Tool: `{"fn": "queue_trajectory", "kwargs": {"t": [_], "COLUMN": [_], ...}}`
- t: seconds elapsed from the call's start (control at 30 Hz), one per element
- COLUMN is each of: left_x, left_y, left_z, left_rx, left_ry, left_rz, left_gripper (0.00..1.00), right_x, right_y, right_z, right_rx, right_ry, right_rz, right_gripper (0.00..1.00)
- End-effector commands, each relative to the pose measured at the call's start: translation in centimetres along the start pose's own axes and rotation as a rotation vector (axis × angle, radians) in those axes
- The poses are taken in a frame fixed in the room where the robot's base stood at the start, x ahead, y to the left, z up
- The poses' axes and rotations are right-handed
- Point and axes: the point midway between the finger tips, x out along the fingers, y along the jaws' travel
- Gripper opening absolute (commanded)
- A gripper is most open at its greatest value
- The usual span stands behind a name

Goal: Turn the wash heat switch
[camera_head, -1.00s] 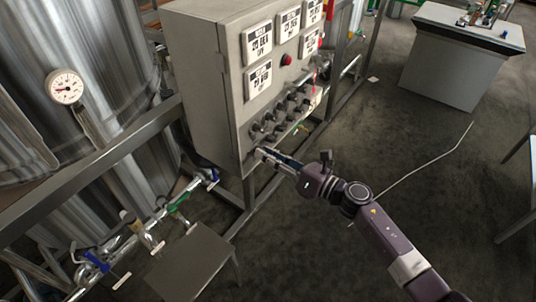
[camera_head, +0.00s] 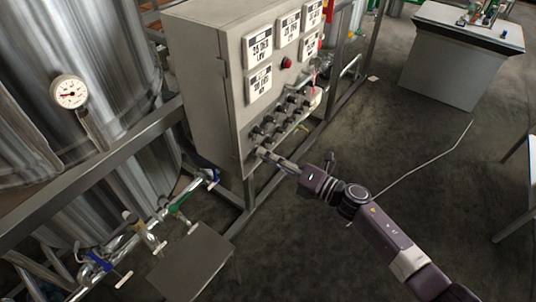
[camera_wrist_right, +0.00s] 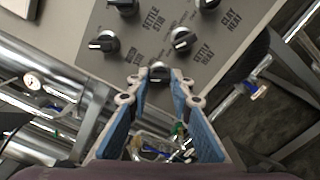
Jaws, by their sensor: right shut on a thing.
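The grey control cabinet (camera_head: 205,85) carries rows of dark rotary switches (camera_head: 282,120) on its front face. My right gripper (camera_head: 263,154) is at the lowest switches, near the panel's bottom left corner. In the right wrist view, my right gripper (camera_wrist_right: 158,80) has its blue-padded fingers shut on a dark rotary switch (camera_wrist_right: 159,69) with a light pointer mark. The held switch's label is not visible, so I cannot read whether it is wash heat. Neighbouring labels read settle stir, settle heat and clay heat. My left gripper is not in view.
Pipes and valves (camera_head: 140,232) run below the cabinet beside a grey plate (camera_head: 193,262).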

Motion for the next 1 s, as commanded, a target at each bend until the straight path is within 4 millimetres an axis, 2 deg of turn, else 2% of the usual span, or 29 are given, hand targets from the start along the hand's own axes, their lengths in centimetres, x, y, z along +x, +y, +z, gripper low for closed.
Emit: {"fn": "queue_trajectory", "kwargs": {"t": [0.3, 0.83, 0.87, 1.0], "left_x": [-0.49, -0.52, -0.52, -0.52], "left_y": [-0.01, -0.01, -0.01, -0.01], "left_z": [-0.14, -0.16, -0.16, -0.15], "left_rx": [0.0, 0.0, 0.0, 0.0], "left_ry": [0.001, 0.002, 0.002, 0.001], "left_rz": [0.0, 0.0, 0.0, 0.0], "left_gripper": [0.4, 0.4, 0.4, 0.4], "right_x": [-0.05, -0.05, -0.05, -0.04], "right_y": [-0.09, -0.14, -0.14, -0.12], "right_z": [0.03, 0.0, 0.0, 0.0], "right_rx": [0.13, 0.154, 0.154, 0.153], "right_ry": [0.0, -0.001, -0.001, 0.0], "right_rz": [-0.002, -0.002, -0.003, -0.002], "right_gripper": [0.0, 0.0, 0.22, 0.38]}}
